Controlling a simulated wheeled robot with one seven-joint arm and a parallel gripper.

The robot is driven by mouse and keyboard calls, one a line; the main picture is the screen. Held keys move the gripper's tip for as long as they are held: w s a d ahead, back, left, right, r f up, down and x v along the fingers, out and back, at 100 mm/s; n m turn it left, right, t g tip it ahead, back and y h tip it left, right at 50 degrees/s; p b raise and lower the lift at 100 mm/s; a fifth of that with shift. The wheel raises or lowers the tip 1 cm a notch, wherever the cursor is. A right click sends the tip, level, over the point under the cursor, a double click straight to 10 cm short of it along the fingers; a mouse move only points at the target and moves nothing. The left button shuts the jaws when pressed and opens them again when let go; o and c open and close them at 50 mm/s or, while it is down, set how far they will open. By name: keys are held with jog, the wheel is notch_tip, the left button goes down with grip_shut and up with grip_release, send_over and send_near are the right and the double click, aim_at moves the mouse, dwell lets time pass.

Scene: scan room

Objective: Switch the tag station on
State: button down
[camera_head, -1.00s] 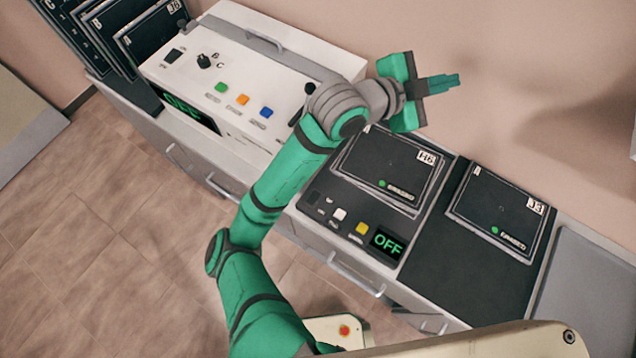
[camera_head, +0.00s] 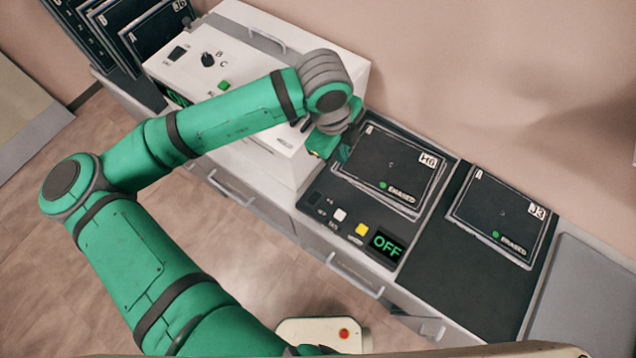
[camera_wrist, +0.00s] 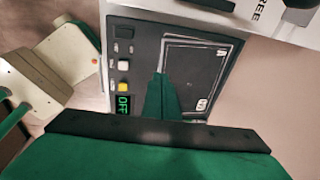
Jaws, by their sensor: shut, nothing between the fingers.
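The tag station (camera_head: 408,262) is a dark panel on the counter with a green OFF display (camera_head: 386,246). Its front strip carries a black switch (camera_head: 314,199), a white button (camera_head: 340,215) and a yellow button (camera_head: 362,229). A cassette marked H6 (camera_head: 390,168) lies on it, its label reading ERASED. In the wrist view the switch (camera_wrist: 124,32) and the OFF display (camera_wrist: 123,105) show left of my fingers. My gripper (camera_head: 345,154) is shut and empty, above the left edge of the cassette; its fingers (camera_wrist: 162,90) overlap the cassette in the wrist view.
A white reader machine (camera_head: 225,55) stands left of the station, partly hidden behind my arm. A second cassette, J3 (camera_head: 497,212), lies on a dark mat to the right. Several cassettes (camera_head: 155,35) stand in a rack at the far left. A grey surface (camera_head: 585,285) is at the right.

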jog(key=y, duration=0.2)
send_over(315, 191)
jog(key=shift+w+d+f+g, duration=0.1)
jog(key=shift+f+g, duration=0.15)
jog(key=shift+g, duration=0.15)
jog(key=shift+f, duration=0.1)
notch_tip(315, 191, down, 14)
jog(key=shift+r, duration=0.1)
dwell(0.5)
jog(key=shift+w+f, duration=0.1)
jog(key=shift+f, duration=0.15)
jog(key=shift+r, duration=0.1)
